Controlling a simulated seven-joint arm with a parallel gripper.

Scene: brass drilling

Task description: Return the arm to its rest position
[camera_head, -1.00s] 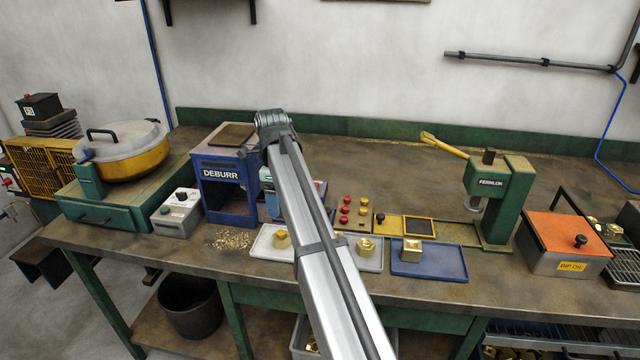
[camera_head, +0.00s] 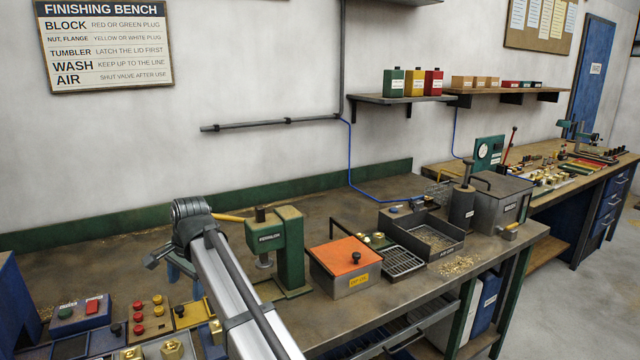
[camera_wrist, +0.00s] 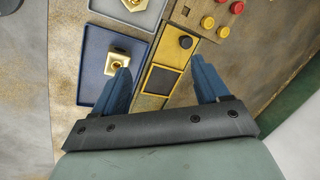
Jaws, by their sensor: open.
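My gripper (camera_wrist: 160,82) shows in the wrist view with its two blue fingers spread wide apart and nothing between them. It hangs above the bench, over a yellow-framed plate with a black square (camera_wrist: 162,80). A blue tray (camera_wrist: 92,60) holding a brass block (camera_wrist: 117,60) lies below and to the left of the fingers. In the head view my arm rises from the bottom and bends at the elbow left of the green press (camera_head: 278,250). Most of the gripper is hidden there behind the arm.
Red and yellow plugs (camera_head: 157,312) sit on a small board at left. An orange-lidded box (camera_head: 343,265), a wire rack (camera_head: 404,261) and a dark open tray (camera_head: 440,236) stand right of the press. The bench's back strip is largely clear.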

